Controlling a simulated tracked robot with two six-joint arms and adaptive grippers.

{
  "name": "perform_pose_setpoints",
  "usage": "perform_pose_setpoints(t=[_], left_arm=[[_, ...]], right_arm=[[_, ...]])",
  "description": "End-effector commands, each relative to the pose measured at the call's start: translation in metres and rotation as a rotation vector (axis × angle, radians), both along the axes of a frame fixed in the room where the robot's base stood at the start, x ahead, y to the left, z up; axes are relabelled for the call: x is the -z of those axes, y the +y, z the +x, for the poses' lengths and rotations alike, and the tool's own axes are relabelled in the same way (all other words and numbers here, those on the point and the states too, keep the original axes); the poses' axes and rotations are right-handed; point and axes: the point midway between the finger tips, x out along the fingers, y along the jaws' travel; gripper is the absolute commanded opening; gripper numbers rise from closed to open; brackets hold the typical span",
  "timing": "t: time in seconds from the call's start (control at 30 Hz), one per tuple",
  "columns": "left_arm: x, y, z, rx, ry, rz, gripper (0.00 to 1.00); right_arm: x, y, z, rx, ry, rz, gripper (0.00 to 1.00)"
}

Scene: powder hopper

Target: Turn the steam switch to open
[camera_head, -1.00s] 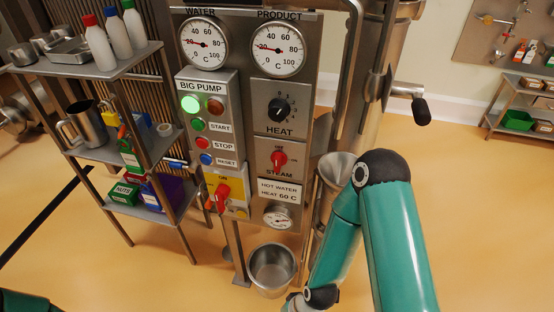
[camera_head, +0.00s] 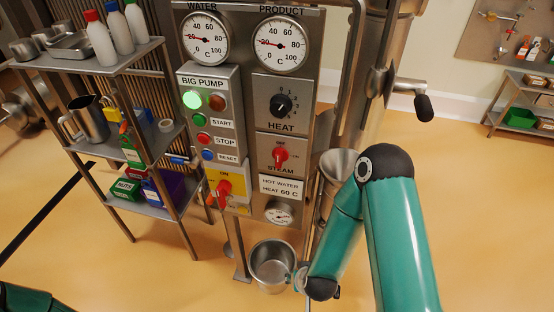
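The steam switch is a red knob (camera_head: 281,156) on a grey plate marked STEAM, low on the right column of the control panel (camera_head: 243,110). An OFF label shows just above it; the knob looks roughly upright. My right arm comes in from the lower right, teal with a dark elbow. Its far end is down beside the metal bucket (camera_head: 272,262), below and right of the switch. The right gripper's fingers are not clearly shown. Only a teal piece of my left arm shows in the lower left corner; its gripper is out of view.
The black HEAT knob (camera_head: 283,104) is above the steam switch. A red handle (camera_head: 223,188) on a yellow plate is at lower left. A metal funnel (camera_head: 337,165) stands right of the panel. A shelf (camera_head: 95,65) with bottles and a jug stands at left.

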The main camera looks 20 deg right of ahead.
Motion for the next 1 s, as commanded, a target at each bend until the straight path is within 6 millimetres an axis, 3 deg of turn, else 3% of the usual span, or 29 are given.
perform_pose_setpoints(t=[0.1,0.17,0.23,0.33,0.4,0.5,0.6,0.73,0.87,1.0], left_arm=[[0.01,0.0,0.0,0.0,0.0,0.0,0.0],[0.017,0.0,0.0,0.0,0.0,0.0,0.0],[0.026,0.0,0.0,0.0,0.0,0.0,0.0],[0.041,0.0,0.0,0.0,0.0,0.0,0.0],[0.051,0.0,0.0,0.0,0.0,0.0,0.0],[0.063,0.0,0.0,0.0,0.0,0.0,0.0],[0.072,0.0,0.0,0.0,0.0,0.0,0.0],[0.078,0.0,0.0,0.0,0.0,0.0,0.0],[0.08,0.0,0.0,0.0,0.0,0.0,0.0],[0.078,0.0,0.0,0.0,0.0,0.0,0.0]], right_arm=[[-0.042,-0.046,0.048,0.131,-0.202,-0.256,0.42],[-0.074,-0.062,0.065,0.192,-0.303,-0.395,0.42],[-0.121,-0.069,0.079,0.264,-0.419,-0.553,0.42],[-0.193,-0.057,0.08,0.369,-0.575,-0.737,0.42],[-0.235,-0.037,0.07,0.43,-0.662,-0.804,0.42],[-0.275,-0.001,0.053,0.477,-0.764,-0.803,0.42],[-0.297,0.039,0.044,0.455,-0.846,-0.722,0.42],[-0.315,0.077,0.035,0.396,-0.932,-0.64,0.42],[-0.321,0.093,0.032,0.364,-0.962,-0.611,0.42],[-0.323,0.09,0.038,0.36,-0.966,-0.608,0.42]])
